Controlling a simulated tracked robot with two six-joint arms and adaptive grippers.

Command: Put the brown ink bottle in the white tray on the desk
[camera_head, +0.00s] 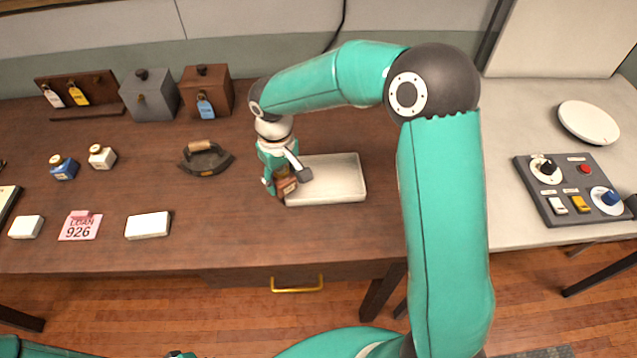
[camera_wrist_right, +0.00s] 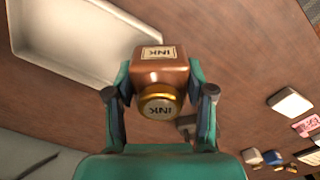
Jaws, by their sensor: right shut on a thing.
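The brown ink bottle (camera_wrist_right: 160,68) has a gold cap and an INK label. My right gripper (camera_wrist_right: 160,98) is shut on it, a finger on each side, as the right wrist view shows. In the head view the bottle (camera_head: 286,186) is partly hidden by my right gripper (camera_head: 284,178), at the left edge of the white tray (camera_head: 345,195). The tray also shows in the right wrist view (camera_wrist_right: 70,62), beside the bottle, and its visible floor is empty. I cannot tell whether the bottle touches the desk or the tray. My left gripper is not clearly visible.
A flat iron (camera_head: 206,158) stands left of the tray. A blue ink bottle (camera_head: 63,167), a white bottle (camera_head: 101,156), a white block (camera_head: 148,225) and a pink loan card (camera_head: 80,226) lie further left. Boxes (camera_head: 206,90) stand behind. A control panel (camera_head: 575,188) is on the right table.

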